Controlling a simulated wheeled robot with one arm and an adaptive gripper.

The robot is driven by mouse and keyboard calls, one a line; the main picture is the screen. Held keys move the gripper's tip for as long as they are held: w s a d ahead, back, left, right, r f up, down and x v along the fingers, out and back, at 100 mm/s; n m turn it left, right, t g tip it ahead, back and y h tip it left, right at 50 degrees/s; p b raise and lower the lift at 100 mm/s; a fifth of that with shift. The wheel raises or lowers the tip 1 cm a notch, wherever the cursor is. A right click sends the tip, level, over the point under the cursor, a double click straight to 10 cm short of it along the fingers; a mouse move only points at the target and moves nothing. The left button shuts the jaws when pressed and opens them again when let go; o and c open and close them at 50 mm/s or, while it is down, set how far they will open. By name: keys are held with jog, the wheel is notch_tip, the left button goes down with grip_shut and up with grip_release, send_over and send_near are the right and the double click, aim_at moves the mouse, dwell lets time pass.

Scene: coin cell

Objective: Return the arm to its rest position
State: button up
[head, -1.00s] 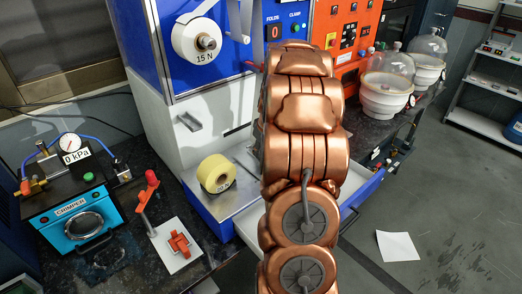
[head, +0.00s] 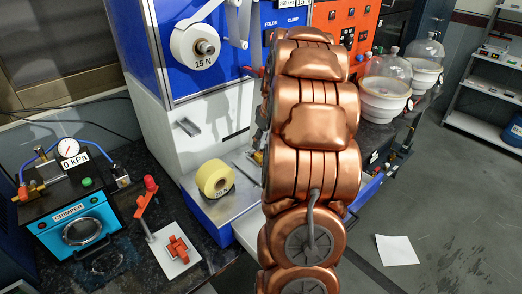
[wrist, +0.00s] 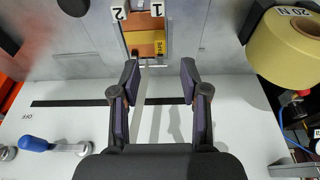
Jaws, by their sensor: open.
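My gripper (wrist: 160,78) shows in the wrist view with its two dark fingers spread apart and nothing between them. It is over a white surface with a black stripe (wrist: 60,102), in front of a grey metal panel. In the head view my copper arm fills the middle and hides the gripper.
A yellow tape roll (head: 215,178) sits on the metal ledge left of my arm; it also shows in the wrist view (wrist: 288,45). The blue crimper (head: 75,222) and a red-handled lever (head: 145,200) stand at left. Glass domes (head: 388,75) stand at right. Paper (head: 397,250) lies on the floor.

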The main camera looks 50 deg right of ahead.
jog(key=v, duration=0.4)
jog(key=shift+r, duration=0.15)
jog(key=shift+a, duration=0.1)
jog(key=s+a+r+n+g+y, duration=0.1)
jog(key=s+a, duration=0.2)
jog(key=a, duration=0.9)
jog(key=s+a+g, duration=0.1)
jog(key=s+a, duration=0.2)
jog(key=a, duration=1)
jog(key=s+a+f+g, duration=0.1)
jog(key=s+a, duration=0.5)
jog(key=s, duration=0.3)
jog(key=s+a+f+g, duration=0.2)
jog(key=s+a, duration=0.4)
jog(key=s, duration=0.4)
jog(key=shift+h, duration=0.3)
jog(key=shift+s, duration=0.1)
